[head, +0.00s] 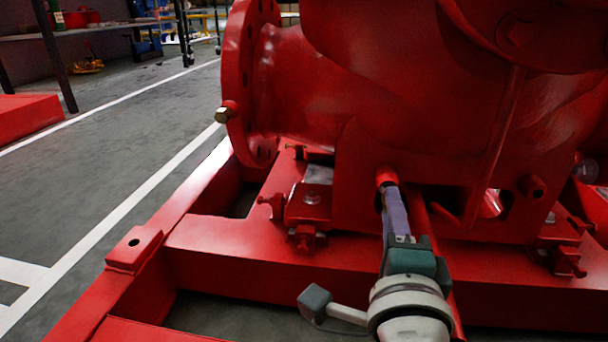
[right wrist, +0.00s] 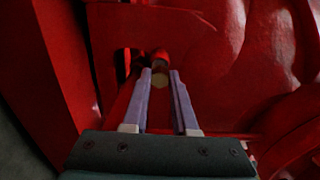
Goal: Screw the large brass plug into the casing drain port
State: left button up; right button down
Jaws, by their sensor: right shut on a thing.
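The red casing (head: 375,85) fills the upper part of the head view. Its drain port (head: 387,176) is a short red stub low on the casing, and it also shows in the right wrist view (right wrist: 158,57). My right gripper (head: 390,190) is right below the port, its fingers pointing up at it. How deep the plug sits is hidden. My left gripper is not in view.
The red base frame (head: 250,255) runs below, with bolts and brackets (head: 308,205) left of the port. Open floor (head: 110,160) lies to the left.

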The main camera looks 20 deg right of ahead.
jog(key=shift+p, duration=0.6)
dwell(0.8)
jog(key=shift+x, duration=1.05)
dwell(0.7)
dwell(0.4)
jog(key=m, duration=2.2)
jog(key=shift+m, duration=1)
